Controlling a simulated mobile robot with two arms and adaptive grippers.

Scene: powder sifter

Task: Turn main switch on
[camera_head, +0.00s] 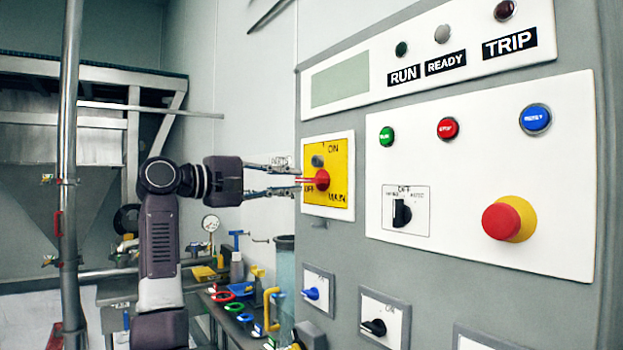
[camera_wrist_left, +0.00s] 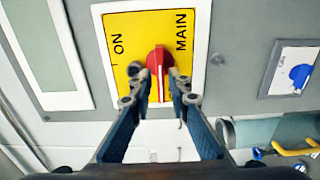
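The main switch is a red rotary knob (camera_head: 322,180) on a yellow plate (camera_head: 318,151) marked ON, OFF and MAIN, on the grey cabinet's left part. My left gripper (camera_head: 299,180) reaches it from the left, with one finger above and one below the knob's handle. In the left wrist view the red knob (camera_wrist_left: 160,62) lies between the fingertips (camera_wrist_left: 159,84), which are close on both sides. I cannot tell whether they press on it. In the head view the handle points left, towards the OFF mark. My right gripper is not in view.
The cabinet front (camera_head: 450,280) also carries a red emergency button (camera_head: 507,219), a black selector (camera_head: 401,213), several coloured push buttons and lamps, and a blue knob (camera_head: 311,293) below the yellow plate.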

